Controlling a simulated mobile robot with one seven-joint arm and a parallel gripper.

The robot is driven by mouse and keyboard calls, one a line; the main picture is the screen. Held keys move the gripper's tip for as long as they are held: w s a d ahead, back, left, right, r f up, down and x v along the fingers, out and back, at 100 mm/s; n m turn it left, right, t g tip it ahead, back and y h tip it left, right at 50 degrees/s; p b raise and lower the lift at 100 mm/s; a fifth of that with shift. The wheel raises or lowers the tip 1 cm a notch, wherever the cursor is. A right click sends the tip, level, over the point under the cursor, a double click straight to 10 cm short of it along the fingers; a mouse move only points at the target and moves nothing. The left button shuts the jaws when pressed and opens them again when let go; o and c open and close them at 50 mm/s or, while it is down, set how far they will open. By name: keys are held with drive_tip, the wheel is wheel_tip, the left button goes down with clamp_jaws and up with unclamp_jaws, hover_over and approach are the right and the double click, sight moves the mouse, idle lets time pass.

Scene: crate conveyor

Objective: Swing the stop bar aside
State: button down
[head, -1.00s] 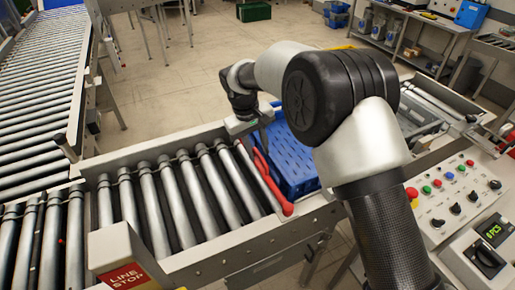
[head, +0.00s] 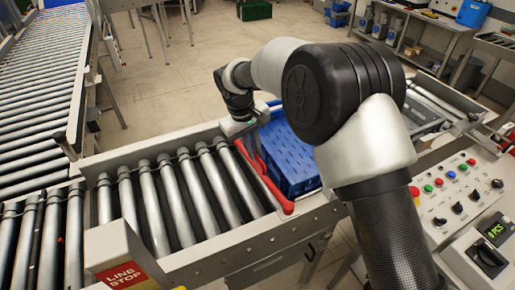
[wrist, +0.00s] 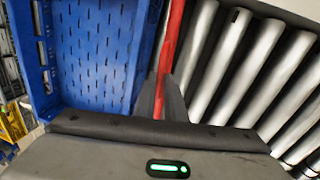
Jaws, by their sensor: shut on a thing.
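The red stop bar (head: 270,188) lies slantwise over the right end of the rollers, its near end at the front rail beside the blue crate. In the wrist view the bar (wrist: 173,35) runs down between my fingers. My gripper (head: 255,152) is at the bar's far part, and in the wrist view my gripper (wrist: 160,92) is shut on it. The blue crate (head: 290,165) sits just right of the bar, partly hidden by my arm in the head view. In the wrist view the crate (wrist: 95,50) fills the left side.
Rollers (head: 180,190) left of the bar are bare. A line stop box (head: 120,255) stands at the front left. A control panel (head: 455,195) with buttons and knobs is at the right. A green crate (head: 254,10) stands on the far floor.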

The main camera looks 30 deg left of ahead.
drive_tip(key=s+a+n+y+b, duration=0.1)
drive_tip(key=s+a+n+b, duration=0.15)
drive_tip(key=s+n, duration=0.8)
drive_tip(key=s+d+n+y+p, duration=0.1)
drive_tip(key=s+d+n+p, duration=0.1)
drive_tip(key=s+d+n, duration=0.4)
drive_tip(key=shift+s+d+g+y, duration=0.4)
drive_tip(key=shift+s+d, duration=1.05)
drive_tip(key=shift+s, duration=2.2)
drive_tip(key=shift+d+n, duration=0.1)
drive_tip(key=shift+n, duration=0.15)
drive_tip(key=c, duration=1.8)
unclamp_jaws()
drive_tip(key=shift+s, duration=0.1)
drive_tip(key=r+p, duration=0.1)
drive_tip(key=r, duration=0.3)
drive_tip(key=d+r+p, duration=0.1)
drive_tip(key=r, duration=0.3)
drive_tip(key=s+d+r+p, duration=0.1)
drive_tip(key=r, duration=0.3)
drive_tip(key=shift+s, duration=0.1)
